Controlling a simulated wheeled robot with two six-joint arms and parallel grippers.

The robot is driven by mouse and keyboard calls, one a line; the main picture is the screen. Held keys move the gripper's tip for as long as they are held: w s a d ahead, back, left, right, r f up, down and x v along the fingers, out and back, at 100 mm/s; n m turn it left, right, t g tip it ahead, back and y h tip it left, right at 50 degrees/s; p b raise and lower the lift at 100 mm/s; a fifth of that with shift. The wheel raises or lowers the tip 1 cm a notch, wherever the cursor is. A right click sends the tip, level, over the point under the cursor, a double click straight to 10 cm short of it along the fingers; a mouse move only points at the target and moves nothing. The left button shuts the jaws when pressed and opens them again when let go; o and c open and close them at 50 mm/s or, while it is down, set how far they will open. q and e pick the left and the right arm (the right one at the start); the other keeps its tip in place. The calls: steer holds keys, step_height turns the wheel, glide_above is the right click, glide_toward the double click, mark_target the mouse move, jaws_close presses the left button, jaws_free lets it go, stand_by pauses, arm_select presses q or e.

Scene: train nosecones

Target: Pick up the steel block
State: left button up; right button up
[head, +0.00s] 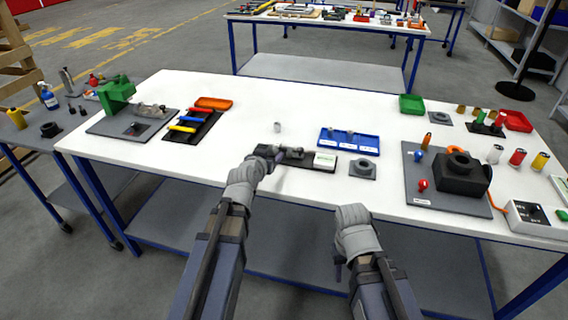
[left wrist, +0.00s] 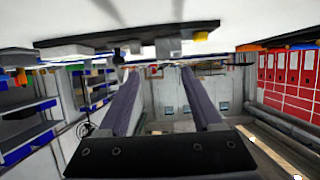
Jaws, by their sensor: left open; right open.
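A small light-grey metallic piece (head: 277,127) stands upright on the white table, just beyond my left gripper; it looks like the steel block, but I cannot be sure. My left gripper (head: 270,153) is open at the left end of a dark mat (head: 300,163) and partly covers dark grey parts there. In the left wrist view the two fingers of my left gripper (left wrist: 160,95) are spread, with nothing between them. A silvery block (left wrist: 167,47) shows beyond them near the tabletop. My right gripper (head: 340,265) is open and low in front of the table's front edge.
A blue tray (head: 349,148) and a small grey plate (head: 362,176) lie to the right of the mat. A black tray with coloured tools (head: 188,127) lies to the left. A grey board (head: 428,192) with a black fixture (head: 462,184) is farther right.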

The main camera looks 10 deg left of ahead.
mark_target(276, 145)
arm_select(q)
steer(key=shift+b+x, duration=0.45)
steer(key=shift+x, duration=0.95)
steer(key=shift+a+r+b+x, duration=0.15)
steer(key=shift+b+x, duration=0.2)
steer(key=shift+x, duration=1)
steer(key=shift+a+r+b+x, duration=0.15)
steer(key=shift+b+x, duration=0.2)
steer(key=shift+x, duration=1)
steer(key=shift+c, duration=0.2)
jaws_close()
